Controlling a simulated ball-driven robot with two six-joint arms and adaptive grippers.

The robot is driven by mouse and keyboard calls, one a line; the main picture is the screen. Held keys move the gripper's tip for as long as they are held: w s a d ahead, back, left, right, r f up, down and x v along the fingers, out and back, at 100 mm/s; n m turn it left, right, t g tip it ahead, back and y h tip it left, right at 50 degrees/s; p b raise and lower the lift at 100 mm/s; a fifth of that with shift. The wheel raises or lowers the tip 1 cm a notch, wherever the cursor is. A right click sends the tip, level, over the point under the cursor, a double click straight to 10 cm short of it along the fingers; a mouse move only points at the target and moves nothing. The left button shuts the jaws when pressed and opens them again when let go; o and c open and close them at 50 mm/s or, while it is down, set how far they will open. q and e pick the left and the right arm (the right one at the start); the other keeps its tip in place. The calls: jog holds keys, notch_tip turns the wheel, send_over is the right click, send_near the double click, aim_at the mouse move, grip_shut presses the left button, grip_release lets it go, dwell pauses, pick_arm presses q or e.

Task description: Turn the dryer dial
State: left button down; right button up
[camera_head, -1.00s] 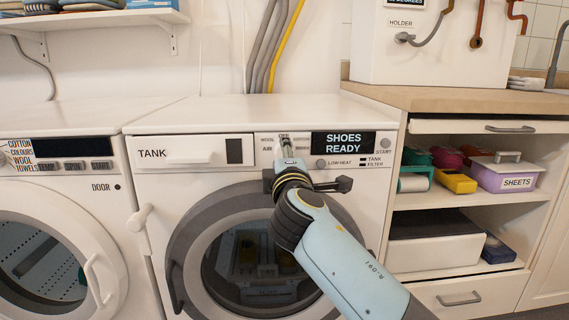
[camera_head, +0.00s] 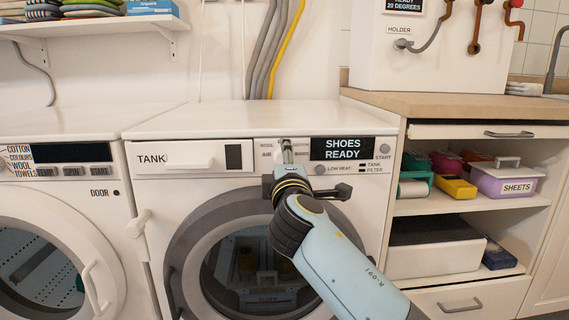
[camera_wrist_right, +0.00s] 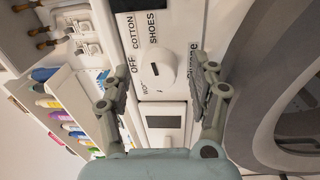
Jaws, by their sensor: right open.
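The dryer (camera_head: 190,118) stands in the middle of the head view, with a display (camera_head: 342,148) reading "SHOES READY". The dial is largely hidden there behind my right gripper (camera_head: 286,150), which is up at the control panel. In the right wrist view the dial (camera_wrist_right: 157,70) is a round white knob with a dark mark, with labels such as "OFF", "COTTON" and "SHOES" beside it. My right gripper's open fingers (camera_wrist_right: 162,78) stand on both sides of the dial, with visible gaps between fingers and knob. My left gripper is out of view.
The dryer's round door (camera_head: 190,230) is below the panel, behind my right arm. A washing machine (camera_head: 60,135) stands to the left. Shelves with a "SHEETS" box (camera_head: 505,182) and a wooden counter (camera_head: 450,103) are on the right.

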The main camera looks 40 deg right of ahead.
jog(key=v, duration=0.7)
jog(key=shift+s+a, duration=0.15)
jog(key=shift+s, duration=0.1)
jog(key=shift+f, duration=0.1)
